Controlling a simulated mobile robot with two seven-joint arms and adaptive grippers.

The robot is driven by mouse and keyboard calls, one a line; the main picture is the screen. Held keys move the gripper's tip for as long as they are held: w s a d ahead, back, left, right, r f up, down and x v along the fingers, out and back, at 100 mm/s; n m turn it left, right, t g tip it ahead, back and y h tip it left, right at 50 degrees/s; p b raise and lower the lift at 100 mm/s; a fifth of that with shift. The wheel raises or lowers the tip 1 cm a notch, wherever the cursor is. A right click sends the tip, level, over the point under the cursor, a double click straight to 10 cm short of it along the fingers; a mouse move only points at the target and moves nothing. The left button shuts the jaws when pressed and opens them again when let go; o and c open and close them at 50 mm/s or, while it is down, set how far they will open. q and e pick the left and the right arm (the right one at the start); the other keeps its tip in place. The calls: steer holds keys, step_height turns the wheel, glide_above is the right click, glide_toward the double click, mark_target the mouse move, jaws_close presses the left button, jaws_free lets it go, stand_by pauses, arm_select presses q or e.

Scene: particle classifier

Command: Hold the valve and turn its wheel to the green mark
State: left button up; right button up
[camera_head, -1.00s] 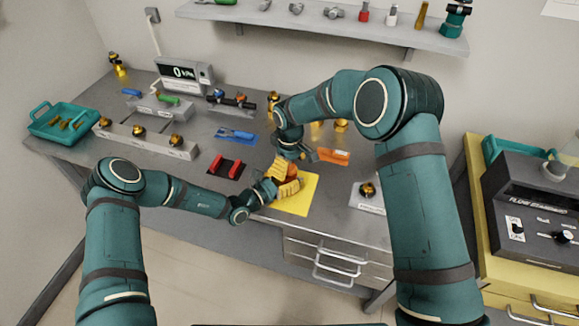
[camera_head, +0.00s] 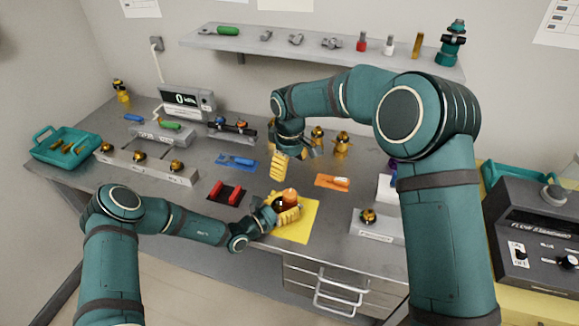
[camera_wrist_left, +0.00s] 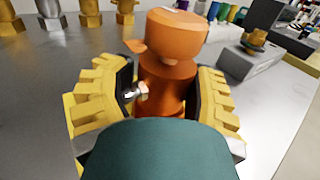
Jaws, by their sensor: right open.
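The orange valve (camera_head: 290,197) stands upright on the yellow mat (camera_head: 301,233). In the left wrist view its round orange wheel (camera_wrist_left: 177,38) sits on top, with a small pointed tab at its left. Its orange body (camera_wrist_left: 168,85) is below, with a small metal fitting at the left side. My left gripper (camera_head: 288,210) has its yellow fingers on both sides of the body and is shut on it; in the left wrist view the fingers (camera_wrist_left: 165,95) flank it closely. My right gripper (camera_head: 278,172) is open, above and apart from the valve. I cannot make out a green mark.
An orange mat (camera_head: 332,181) and a blue mat (camera_head: 236,161) lie behind. A grey stand (camera_head: 376,227) with a brass part is at right. Brass valves (camera_head: 342,145) stand farther back.

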arm_select(q)
steer(key=o, duration=0.5)
steer(key=shift+o, duration=0.2)
steer(key=v, duration=1.2)
steer(key=shift+s, duration=0.1)
